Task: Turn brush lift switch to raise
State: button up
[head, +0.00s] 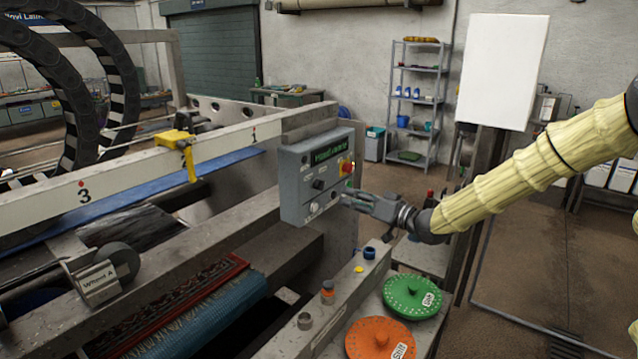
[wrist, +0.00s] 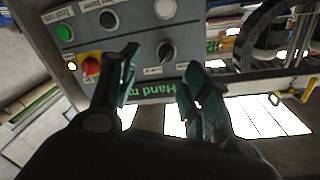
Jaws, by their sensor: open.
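The grey control panel (head: 296,185) faces my gripper at the middle of the head view; it also shows in the wrist view (wrist: 135,45), upside down. A black turn switch (wrist: 167,50) with small labels beside it appears to be the brush lift switch; the labels are too small to read. It also shows in the head view (head: 318,184). My gripper (head: 345,199) is in front of the panel's lower right. In the wrist view my gripper (wrist: 160,74) is open and empty, with the switch seen between and beyond the fingertips. Contact is not visible.
A red knob on yellow (wrist: 91,67), a green button (wrist: 65,33), a black button (wrist: 107,18) and a white button (wrist: 165,8) share the panel. A green display (head: 328,154) is above the switch. Green (head: 412,296) and orange (head: 380,338) discs lie below right.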

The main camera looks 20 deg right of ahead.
aim_at(323, 186)
jog(key=p+x, duration=0.3)
jog(key=x, duration=0.4)
jog(key=shift+a+r, duration=0.2)
jog(key=shift+a, duration=0.05)
jog(key=shift+w+a+r+p, duration=0.35)
jog(key=shift+a+r+p, duration=0.1)
jog(key=shift+a+r, duration=0.15)
jog(key=shift+w+a+f, duration=0.2)
jog(key=shift+w, duration=0.1)
jog(key=shift+w+a+f, duration=0.1)
jog(key=shift+w+f, duration=0.2)
jog(key=shift+w, duration=0.2)
jog(key=shift+s+r, duration=0.25)
jog(key=shift+s, duration=0.05)
jog(key=shift+c, duration=0.5)
jog(key=shift+w+f, duration=0.15)
jog(key=c, duration=1)
